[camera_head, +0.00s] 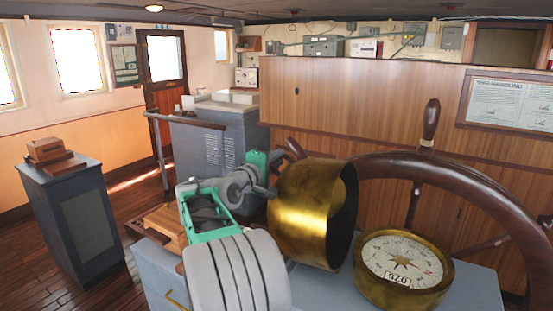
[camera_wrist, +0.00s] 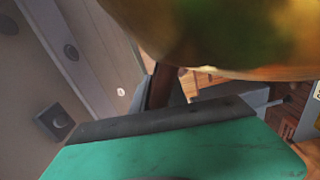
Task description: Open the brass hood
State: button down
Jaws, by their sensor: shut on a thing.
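The brass hood (camera_head: 300,215) is swung up on its side to the left of the compass. Its open mouth faces right, toward the compass. The compass (camera_head: 405,262) is uncovered, and its white card and brass rim show. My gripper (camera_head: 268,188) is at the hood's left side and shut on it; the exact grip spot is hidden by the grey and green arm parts. In the wrist view the hood's blurred curved brass surface (camera_wrist: 235,35) fills the top right, just beyond a green part of mine. The fingertips are not clear there.
A wooden ship's wheel (camera_head: 470,185) stands right behind the compass. The grey pedestal top (camera_head: 470,290) bears the compass. A dark cabinet with wooden boxes (camera_head: 75,205) stands at left, with open floor beside it. A grey console (camera_head: 220,135) is behind my arm.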

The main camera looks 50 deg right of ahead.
jog(key=shift+s+f, duration=0.1)
jog(key=shift+f, duration=0.05)
jog(key=c, duration=1.4)
grip_release()
jog(key=shift+d, duration=0.1)
jog(key=s+a+b, duration=0.1)
jog(key=a+b, duration=0.1)
jog(key=a, duration=0.5)
jog(key=shift+s+a+b, duration=0.15)
jog(key=shift+a+b, duration=0.15)
jog(key=shift+a, duration=0.1)
